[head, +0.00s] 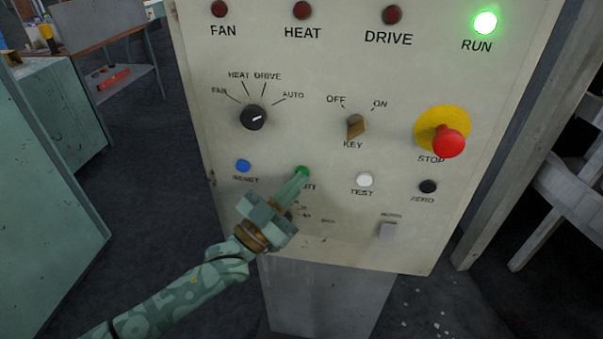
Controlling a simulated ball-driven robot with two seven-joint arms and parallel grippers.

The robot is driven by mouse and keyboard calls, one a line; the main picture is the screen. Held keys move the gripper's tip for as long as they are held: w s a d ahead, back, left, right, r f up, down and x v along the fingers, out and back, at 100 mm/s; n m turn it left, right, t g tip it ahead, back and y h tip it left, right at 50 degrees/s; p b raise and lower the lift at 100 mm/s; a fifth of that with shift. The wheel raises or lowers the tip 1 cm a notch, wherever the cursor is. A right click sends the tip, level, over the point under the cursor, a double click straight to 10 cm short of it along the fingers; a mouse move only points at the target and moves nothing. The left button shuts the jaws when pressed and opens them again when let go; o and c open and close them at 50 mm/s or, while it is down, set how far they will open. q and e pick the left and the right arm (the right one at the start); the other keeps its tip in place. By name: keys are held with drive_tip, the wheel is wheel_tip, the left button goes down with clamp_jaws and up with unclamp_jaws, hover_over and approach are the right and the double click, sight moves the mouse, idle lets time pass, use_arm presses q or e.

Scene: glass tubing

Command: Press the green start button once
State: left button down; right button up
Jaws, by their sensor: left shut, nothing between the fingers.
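The green start button (302,171) is in the lower row of the cream control panel (300,60), between the blue button and the white button. My left gripper (301,178) comes in from the lower left, shut and empty. Its fingertips are at the green button and cover its lower part and some of its label. I cannot tell whether the button is pushed in. The RUN lamp (485,22) at the panel's top right glows bright green. My right gripper does not show.
Close by are the blue button (243,166), the white TEST button (364,179) and the black ZERO button (428,186). The red STOP knob (449,141) sticks out at the right. A selector dial (253,117) and a key switch (355,126) sit above. A teal cabinet (40,190) stands left.

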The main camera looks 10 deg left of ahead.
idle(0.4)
use_arm(q)
drive_tip(key=shift+s+p, duration=0.5)
drive_tip(key=shift+s, duration=0.2)
drive_tip(key=s+p, duration=0.2)
drive_tip(key=s, duration=0.3)
drive_tip(key=shift+a+p, duration=0.1)
drive_tip(key=shift+p, duration=0.2)
idle(0.5)
